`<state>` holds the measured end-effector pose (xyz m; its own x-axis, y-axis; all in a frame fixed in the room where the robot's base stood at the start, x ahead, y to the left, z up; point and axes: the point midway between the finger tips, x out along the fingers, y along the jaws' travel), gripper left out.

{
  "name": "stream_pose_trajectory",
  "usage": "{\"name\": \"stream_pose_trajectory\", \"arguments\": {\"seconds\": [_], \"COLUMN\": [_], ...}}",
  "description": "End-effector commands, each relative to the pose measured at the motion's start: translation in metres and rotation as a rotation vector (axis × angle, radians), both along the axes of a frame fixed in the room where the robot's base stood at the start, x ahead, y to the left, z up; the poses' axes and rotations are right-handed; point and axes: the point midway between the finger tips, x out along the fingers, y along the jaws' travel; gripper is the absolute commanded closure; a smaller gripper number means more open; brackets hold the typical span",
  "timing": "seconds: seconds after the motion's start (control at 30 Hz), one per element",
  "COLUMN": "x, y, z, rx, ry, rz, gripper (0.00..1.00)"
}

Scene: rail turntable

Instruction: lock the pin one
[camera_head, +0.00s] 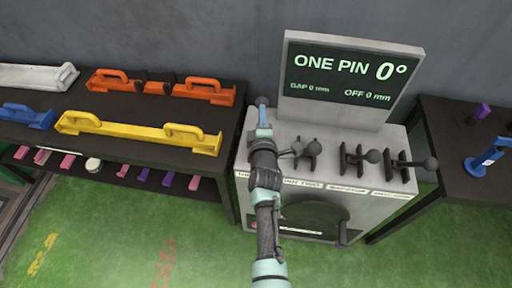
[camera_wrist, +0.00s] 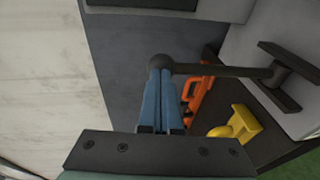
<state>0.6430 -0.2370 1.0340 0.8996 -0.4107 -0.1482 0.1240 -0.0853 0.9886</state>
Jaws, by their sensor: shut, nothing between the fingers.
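The grey console (camera_head: 243,160) has a row of black levers with ball knobs. Its screen (camera_head: 352,80) reads "ONE PIN 0°", "GAP 0 mm", "OFF 0 mm". My gripper (camera_head: 263,112) is over the console's left end. In the wrist view its blue fingers (camera_wrist: 159,95) are shut, with a dark ball knob (camera_wrist: 160,62) right at their tips; I cannot tell whether they touch. The knob's rod runs right to a black bracket (camera_wrist: 290,70). In the head view my arm hides much of the left end. Other levers (camera_head: 314,147), (camera_head: 373,156), (camera_head: 430,163) stand to the right.
A black table (camera_head: 100,155) at left carries orange (camera_head: 160,86), yellow (camera_head: 140,130), blue (camera_head: 25,116) and white (camera_head: 38,76) handled bars. Small pink and purple pieces lie on its lower shelf. A second table (camera_head: 450,120) at right holds a blue piece (camera_head: 487,158). The green floor in front is open.

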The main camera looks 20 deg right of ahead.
Motion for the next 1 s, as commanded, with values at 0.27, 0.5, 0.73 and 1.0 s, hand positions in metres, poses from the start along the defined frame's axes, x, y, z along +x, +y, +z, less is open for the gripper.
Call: {"name": "stream_pose_trajectory", "arguments": {"seconds": [0.27, 0.5, 0.73, 1.0], "x": [0.039, 0.062, 0.076, 0.084], "y": [-0.027, -0.043, -0.053, -0.057], "z": [0.004, -0.006, -0.011, -0.009], "rx": [0.116, 0.195, 0.197, 0.195], "ry": [0.170, 0.289, 0.293, 0.290], "rz": [-0.003, -0.003, -0.001, 0.000], "gripper": [1.00, 1.00, 1.00, 1.00]}}
